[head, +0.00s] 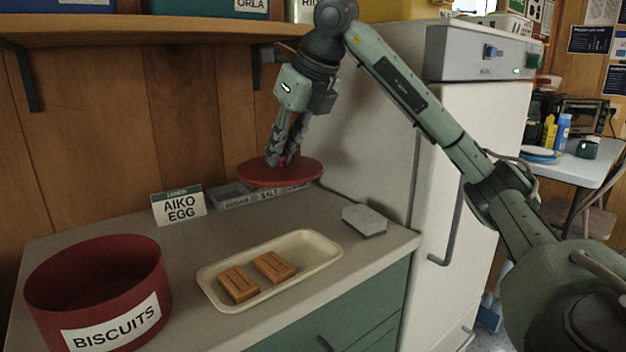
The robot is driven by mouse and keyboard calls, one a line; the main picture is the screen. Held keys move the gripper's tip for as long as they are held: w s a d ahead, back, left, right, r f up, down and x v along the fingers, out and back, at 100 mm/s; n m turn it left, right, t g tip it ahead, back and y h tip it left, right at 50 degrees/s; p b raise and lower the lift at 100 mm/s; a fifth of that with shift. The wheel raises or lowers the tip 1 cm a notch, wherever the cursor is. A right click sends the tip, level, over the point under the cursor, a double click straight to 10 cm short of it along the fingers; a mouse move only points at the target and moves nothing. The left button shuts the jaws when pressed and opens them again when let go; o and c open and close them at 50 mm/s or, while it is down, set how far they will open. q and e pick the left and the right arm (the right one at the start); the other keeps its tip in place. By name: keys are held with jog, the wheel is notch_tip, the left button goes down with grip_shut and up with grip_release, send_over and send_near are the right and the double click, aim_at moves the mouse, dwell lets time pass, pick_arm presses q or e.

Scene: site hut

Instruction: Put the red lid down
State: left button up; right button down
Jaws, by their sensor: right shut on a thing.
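The red lid (262,175) is a flat round disc. My right gripper (284,160) points down and is shut on a small knob at the lid's middle. The lid is held roughly level at the back of the counter, in front of the fridge's side. It partly hides a grey divided box (233,193) labelled for salt and another word. I cannot tell how far the lid is above that box. An open red tin (140,316) labelled BISCUITS stands at the counter's front left. My left gripper is not in view.
A cream tray (210,278) with two brown biscuits lies mid-counter. A grey-white sponge-like block (364,221) sits near the right edge. A name card (180,207) stands at the back. A wooden shelf (150,30) hangs above. Bare counter lies between tin and tray.

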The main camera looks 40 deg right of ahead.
aim_at(311, 160)
jog(key=d, duration=0.6)
jog(key=shift+s, duration=0.35)
jog(key=shift+d+f+b, duration=0.15)
jog(key=shift+f+b, duration=0.15)
jog(key=shift+f, duration=0.3)
jog(key=shift+d+f+b, duration=0.15)
jog(key=shift+f+b, duration=0.1)
jog(key=shift+f, duration=0.3)
notch_tip(311, 160, down, 4)
jog(key=shift+f+b, duration=0.25)
jog(key=shift+b, duration=0.45)
jog(key=shift+d+f, duration=0.1)
jog(key=shift+d, duration=0.05)
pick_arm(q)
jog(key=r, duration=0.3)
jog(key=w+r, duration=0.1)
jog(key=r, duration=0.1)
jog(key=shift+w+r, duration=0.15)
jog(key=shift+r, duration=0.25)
pick_arm(e)
jog(key=shift+f, duration=0.1)
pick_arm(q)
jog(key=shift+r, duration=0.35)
pick_arm(e)
jog(key=shift+f, duration=0.25)
pick_arm(q)
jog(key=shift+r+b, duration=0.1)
jog(key=shift+b, duration=0.2)
